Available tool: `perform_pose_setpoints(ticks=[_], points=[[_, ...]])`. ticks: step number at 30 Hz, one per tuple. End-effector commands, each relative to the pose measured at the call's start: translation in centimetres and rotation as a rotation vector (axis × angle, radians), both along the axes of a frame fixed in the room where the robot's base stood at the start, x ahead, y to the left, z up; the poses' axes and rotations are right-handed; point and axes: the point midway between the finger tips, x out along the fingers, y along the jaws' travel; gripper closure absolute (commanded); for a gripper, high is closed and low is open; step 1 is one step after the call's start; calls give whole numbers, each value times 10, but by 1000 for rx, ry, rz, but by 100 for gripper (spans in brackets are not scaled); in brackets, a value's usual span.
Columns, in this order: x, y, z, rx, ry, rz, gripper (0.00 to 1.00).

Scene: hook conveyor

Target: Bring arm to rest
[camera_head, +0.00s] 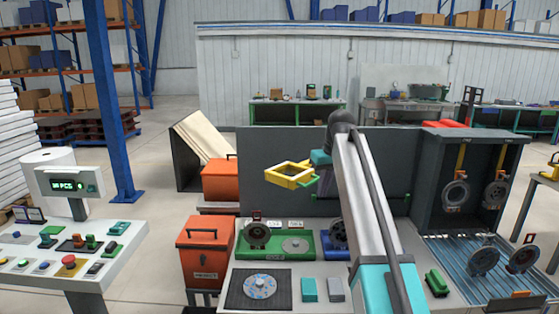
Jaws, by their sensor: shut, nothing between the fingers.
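My arm (364,190) rises from the bottom of the picture, right of the middle, and bends at a dark joint near its top. My gripper (272,176) hangs in the air at the end of the arm, over the workbench and in front of the grey back panel (390,160). Its yellow fingers point left and form a closed frame with an empty middle. The gripper is shut and touches nothing that I can see. The arm hides part of the bench and panel behind it.
A dark rack (473,180) with hanging round parts stands at right. Orange bins (206,255) and a control console (65,250) are at left.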

Motion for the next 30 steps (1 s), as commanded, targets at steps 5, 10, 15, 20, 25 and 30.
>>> perform_pose_setpoints(ticks=[5,10,15,20,25,30], points=[[-5,1,-79,0,76,1,100],[-16,1,-151,-2,151,1,100],[-34,1,-222,-4,221,0,100],[-54,1,-287,-7,284,-1,100],[-80,1,-353,-11,346,-7,100],[-111,0,-416,-17,408,-15,100]])
